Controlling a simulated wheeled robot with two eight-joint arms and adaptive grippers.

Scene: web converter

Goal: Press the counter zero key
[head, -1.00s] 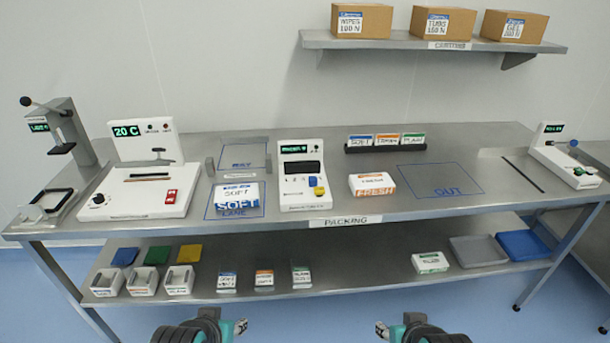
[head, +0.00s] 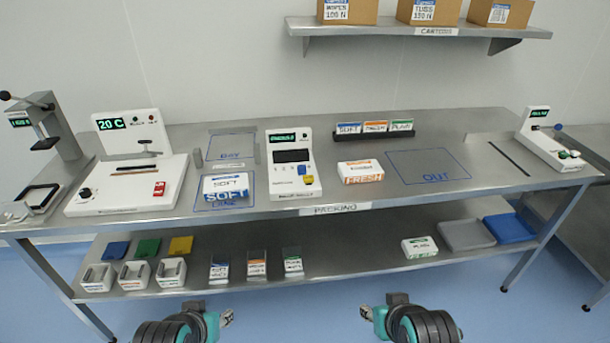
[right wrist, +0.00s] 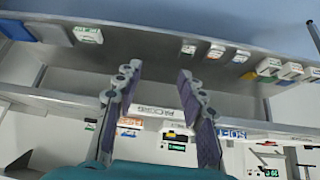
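A white counter unit (head: 292,165) with a green-lit display and a dark window stands at the middle of the steel bench. Its low front carries a blue key (head: 302,169), a yellow key (head: 308,180) and small markings too small to read. It also shows upside down in the right wrist view (right wrist: 177,147). My left gripper (head: 228,317) is low in front of the bench, well apart from the counter; its finger gap is not clear. My right gripper (head: 366,312) is also low in front of the bench; the right wrist view shows its fingers (right wrist: 158,85) apart with nothing between them.
A white SOFT pack (head: 226,186) lies left of the counter, a FRESH pack (head: 360,171) to its right. A black rack (head: 375,135) of small packs stands behind. A white sealer-like machine (head: 125,180) stands at left. The lower shelf (head: 350,260) juts below the benchtop.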

